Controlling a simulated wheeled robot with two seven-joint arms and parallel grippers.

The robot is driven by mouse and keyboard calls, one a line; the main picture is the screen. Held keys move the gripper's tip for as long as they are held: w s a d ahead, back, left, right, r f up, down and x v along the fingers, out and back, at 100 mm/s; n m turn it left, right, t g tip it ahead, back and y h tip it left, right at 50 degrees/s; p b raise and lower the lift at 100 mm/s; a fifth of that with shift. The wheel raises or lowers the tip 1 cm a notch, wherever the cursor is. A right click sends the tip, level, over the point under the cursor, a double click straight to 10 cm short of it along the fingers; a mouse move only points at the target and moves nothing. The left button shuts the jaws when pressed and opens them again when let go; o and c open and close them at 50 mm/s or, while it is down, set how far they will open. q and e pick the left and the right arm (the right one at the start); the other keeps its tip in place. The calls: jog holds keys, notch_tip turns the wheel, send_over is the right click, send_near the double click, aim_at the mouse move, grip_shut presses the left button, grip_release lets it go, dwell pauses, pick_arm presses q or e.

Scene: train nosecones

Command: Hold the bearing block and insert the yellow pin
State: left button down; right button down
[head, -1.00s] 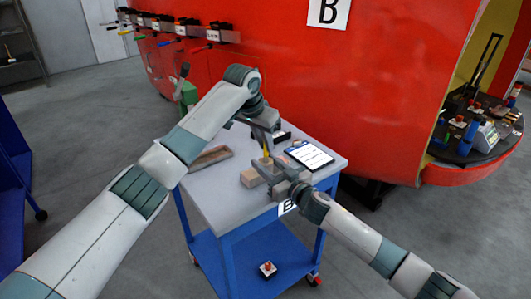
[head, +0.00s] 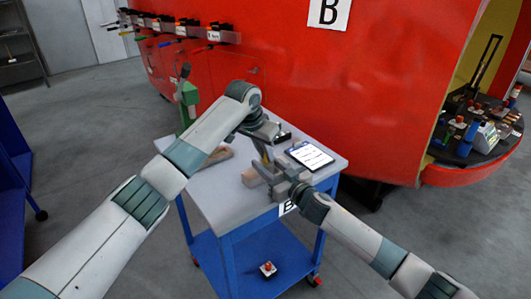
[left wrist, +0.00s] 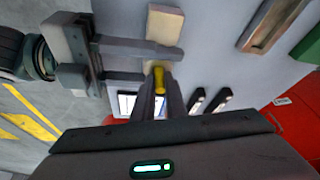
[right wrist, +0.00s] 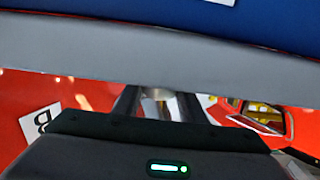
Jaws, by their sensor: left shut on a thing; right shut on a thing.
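The yellow pin (left wrist: 159,79) is between the fingertips of my left gripper (left wrist: 160,92), which is shut on it. In the head view the left gripper (head: 264,152) is over the table, just above the block, and hides most of the pin. My right gripper (head: 279,178) reaches in from the right at table height and is shut on the bearing block. A pale wooden block (head: 252,178) shows left of its fingers, and also in the left wrist view (left wrist: 164,24). Whether the pin's lower end is in a hole is hidden.
The blue-framed table (head: 222,208) also holds a wooden tray (head: 216,158), a clipboard (head: 309,155) and a black item (head: 283,137). A red button box (head: 268,268) stands on the lower shelf. The red nosecone wall (head: 330,90) is close behind. The table's front left is clear.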

pick_arm(q)
jog(key=shift+s+a+f, duration=0.1)
jog(key=shift+f, duration=0.35)
jog(key=shift+s+a+f, duration=0.1)
jog(key=shift+f, duration=0.3)
pick_arm(e)
jog(key=shift+s+a+r, duration=0.2)
jog(key=shift+a+r, duration=0.05)
pick_arm(q)
jog(key=c, duration=2)
grip_release()
jog(key=shift+f, duration=0.1)
jog(key=shift+c, duration=0.2)
jog(key=shift+d+r, duration=0.15)
jog(key=shift+r, duration=0.6)
pick_arm(e)
jog(key=shift+d, duration=0.15)
jog(key=shift+w+f, duration=0.2)
pick_arm(q)
jog(key=v, duration=1.2)
jog(key=shift+w+r, duration=0.2)
jog(key=shift+w, duration=0.1)
pick_arm(e)
jog(key=shift+d, duration=0.1)
jog(key=c, duration=1)
grip_release()
jog(key=shift+f, duration=0.1)
jog(key=shift+c, duration=0.2)
pick_arm(q)
jog(key=shift+d, duration=0.15)
